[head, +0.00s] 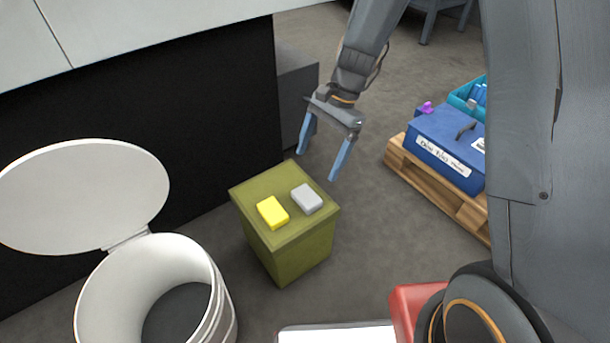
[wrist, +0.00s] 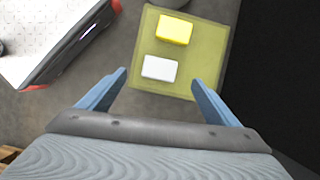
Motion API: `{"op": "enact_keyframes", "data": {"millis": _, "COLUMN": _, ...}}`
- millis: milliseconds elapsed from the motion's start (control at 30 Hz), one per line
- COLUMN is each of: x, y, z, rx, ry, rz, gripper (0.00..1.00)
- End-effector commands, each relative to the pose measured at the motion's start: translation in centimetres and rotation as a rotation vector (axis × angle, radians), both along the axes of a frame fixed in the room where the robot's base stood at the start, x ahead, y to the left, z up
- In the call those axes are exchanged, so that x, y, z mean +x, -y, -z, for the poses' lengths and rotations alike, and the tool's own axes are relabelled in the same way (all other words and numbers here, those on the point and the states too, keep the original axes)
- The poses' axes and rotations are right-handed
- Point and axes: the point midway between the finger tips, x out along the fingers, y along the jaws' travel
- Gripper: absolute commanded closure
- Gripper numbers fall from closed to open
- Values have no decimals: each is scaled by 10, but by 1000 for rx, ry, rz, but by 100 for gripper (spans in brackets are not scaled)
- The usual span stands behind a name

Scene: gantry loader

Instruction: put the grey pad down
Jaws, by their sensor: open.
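The grey pad (head: 307,199) lies flat on top of an olive-green box (head: 288,262), to the right of a yellow pad (head: 272,212). In the wrist view the grey pad (wrist: 160,68) looks almost white and lies between the lines of my two fingers, beyond their tips. My gripper (head: 318,166) is open and empty, above and behind the box in the head view. Its blue fingers are apart and do not touch the pad. Both fingers also show in the wrist view (wrist: 160,78).
A white round bin (head: 215,290) with its lid raised stands left of the box. A blue case (head: 440,150) with a label rests on a wooden pallet (head: 465,208) at the right. A dark panel (head: 150,110) stands behind the box. Grey floor is free between box and pallet.

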Motion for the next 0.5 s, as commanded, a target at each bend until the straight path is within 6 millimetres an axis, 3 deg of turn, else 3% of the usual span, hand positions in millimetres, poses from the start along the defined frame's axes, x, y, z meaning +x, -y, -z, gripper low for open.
{"op": "enact_keyframes", "data": {"millis": 200, "x": -60, "y": -45, "z": -64, "rx": -3, "ry": 142, "rz": -381, "gripper": 16}}
{"op": "enact_keyframes", "data": {"millis": 500, "x": -170, "y": -75, "z": -129, "rx": 0, "ry": 347, "rz": -982, "gripper": 16}}
